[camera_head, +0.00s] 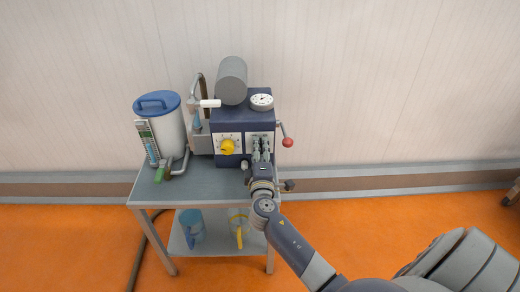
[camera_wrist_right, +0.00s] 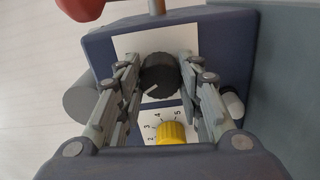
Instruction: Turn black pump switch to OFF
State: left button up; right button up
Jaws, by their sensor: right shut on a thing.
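The black pump switch (camera_wrist_right: 158,76) is a round black knob with a pale pointer line, on a white plate on the blue machine's front (camera_wrist_right: 240,45). In the right wrist view it sits between the two fingers of my right gripper (camera_wrist_right: 158,80), which is shut on it. In the head view my right gripper (camera_head: 261,148) is at the right white plate of the blue machine (camera_head: 232,162) and hides the switch. Labels at the switch cannot be read. My left gripper is not in view.
A yellow dial (camera_head: 227,147) is left of the switch. A red-knobbed lever (camera_head: 287,142) sticks out at the right. A gauge (camera_head: 262,101) and grey cylinder (camera_head: 232,80) top the machine. A blue-lidded tank (camera_head: 170,130) stands left on the cart (camera_head: 205,185).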

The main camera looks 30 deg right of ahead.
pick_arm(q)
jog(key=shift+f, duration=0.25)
pick_arm(e)
jog(key=shift+n, duration=0.3)
jog(key=o, duration=1.1)
jog(key=shift+c, duration=0.2)
jog(key=v, duration=1.2)
jog(key=shift+s, duration=0.1)
